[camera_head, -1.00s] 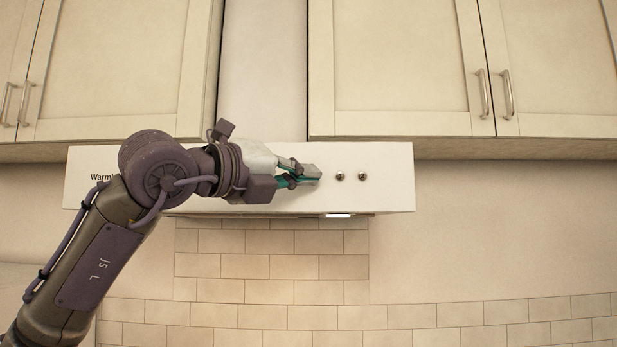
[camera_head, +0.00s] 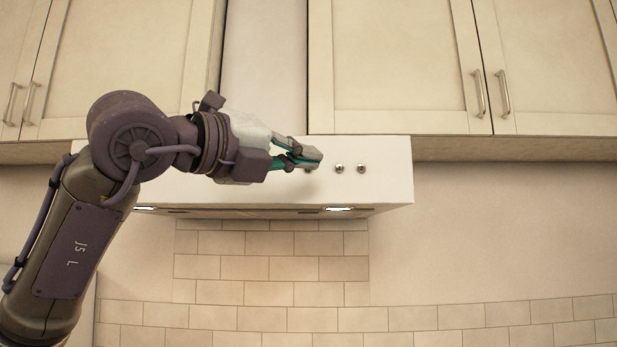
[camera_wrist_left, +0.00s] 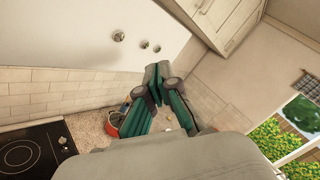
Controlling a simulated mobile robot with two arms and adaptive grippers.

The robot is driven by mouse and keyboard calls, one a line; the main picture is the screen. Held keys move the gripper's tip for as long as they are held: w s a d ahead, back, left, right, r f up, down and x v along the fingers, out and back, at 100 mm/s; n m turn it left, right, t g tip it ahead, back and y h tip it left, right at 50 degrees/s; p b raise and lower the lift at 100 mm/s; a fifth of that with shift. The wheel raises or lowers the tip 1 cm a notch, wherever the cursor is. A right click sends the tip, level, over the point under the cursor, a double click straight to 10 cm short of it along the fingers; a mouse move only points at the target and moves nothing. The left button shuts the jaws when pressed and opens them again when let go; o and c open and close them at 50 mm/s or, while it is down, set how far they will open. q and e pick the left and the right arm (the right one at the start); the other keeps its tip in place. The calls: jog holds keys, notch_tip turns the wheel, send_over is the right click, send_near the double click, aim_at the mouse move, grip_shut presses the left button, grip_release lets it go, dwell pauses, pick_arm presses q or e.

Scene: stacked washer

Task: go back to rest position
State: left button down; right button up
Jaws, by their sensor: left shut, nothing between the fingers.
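My left gripper (camera_head: 312,158) is shut and empty in the head view. Its arm comes in from the left, and the gripper points right in front of the white range hood (camera_head: 390,188). Two round metal knobs (camera_head: 350,169) show just right of the fingertips, and a third is partly hidden behind them. In the left wrist view the shut fingertips (camera_wrist_left: 158,75) stand apart from the hood, and all three knobs (camera_wrist_left: 118,36) show. My right gripper is in no view.
Cabinets (camera_head: 400,70) with metal handles hang above the hood. Two hood lights (camera_head: 340,208) are lit. A cooktop (camera_wrist_left: 30,150) and a red pot (camera_wrist_left: 113,122) are below. A window (camera_wrist_left: 295,115) is at the right. The wall right of the hood is clear.

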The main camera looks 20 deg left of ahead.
pick_arm(q)
jog(key=shift+s+d, duration=0.15)
jog(key=shift+s, duration=0.5)
